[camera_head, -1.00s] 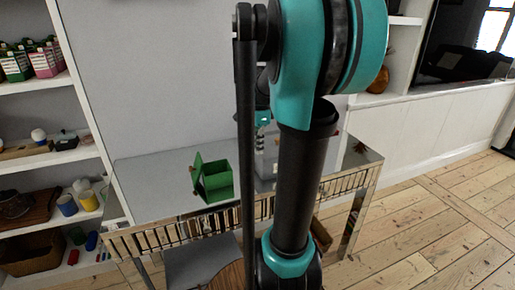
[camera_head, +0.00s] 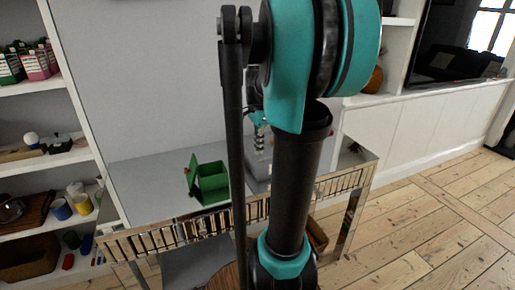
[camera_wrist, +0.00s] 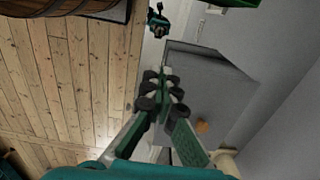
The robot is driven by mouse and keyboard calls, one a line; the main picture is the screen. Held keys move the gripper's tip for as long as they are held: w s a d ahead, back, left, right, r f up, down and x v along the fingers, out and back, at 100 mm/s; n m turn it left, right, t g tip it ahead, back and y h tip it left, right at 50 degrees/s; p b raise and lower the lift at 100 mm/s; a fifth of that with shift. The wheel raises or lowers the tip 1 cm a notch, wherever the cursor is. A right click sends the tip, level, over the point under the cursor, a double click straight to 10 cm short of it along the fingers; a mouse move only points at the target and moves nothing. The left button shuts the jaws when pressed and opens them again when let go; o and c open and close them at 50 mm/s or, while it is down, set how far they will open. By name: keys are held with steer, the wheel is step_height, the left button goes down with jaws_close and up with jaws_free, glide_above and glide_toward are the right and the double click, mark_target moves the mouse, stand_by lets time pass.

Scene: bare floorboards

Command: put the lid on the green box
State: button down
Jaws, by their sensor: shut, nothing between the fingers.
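The green box (camera_head: 213,184) stands on the mirrored console table (camera_head: 150,172), left of my arm in the head view. A green lid panel (camera_head: 193,175) stands upright at the box's left side, apparently hinged; the box's top looks open. A bit of green (camera_wrist: 238,3), probably the box, shows at the top edge of the wrist view. My gripper (camera_head: 260,142) is partly hidden behind my arm, above the table and right of the box. In the wrist view my gripper (camera_wrist: 166,82) is shut and empty.
A grey box (camera_wrist: 205,85) with a small orange knob lies close to my gripper, and it shows partly behind my arm in the head view (camera_head: 257,172). A small dark object (camera_head: 355,147) sits at the table's right end. Shelves (camera_head: 45,160) stand at left.

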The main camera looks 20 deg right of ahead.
steer(key=shift+s+d+r, duration=0.15)
steer(key=shift+s+d, duration=0.05)
steer(key=shift+d, duration=0.25)
steer(key=shift+s+d+r, duration=0.1)
steer(key=shift+s+d, duration=0.1)
steer(key=shift+d, duration=0.2)
stand_by(0.4)
steer(key=c, duration=1.8)
jaws_free()
steer(key=shift+o, duration=0.2)
steer(key=o, duration=0.4)
steer(key=shift+o, duration=0.2)
step_height(320, 180, up, 7)
steer(key=shift+f, duration=0.1)
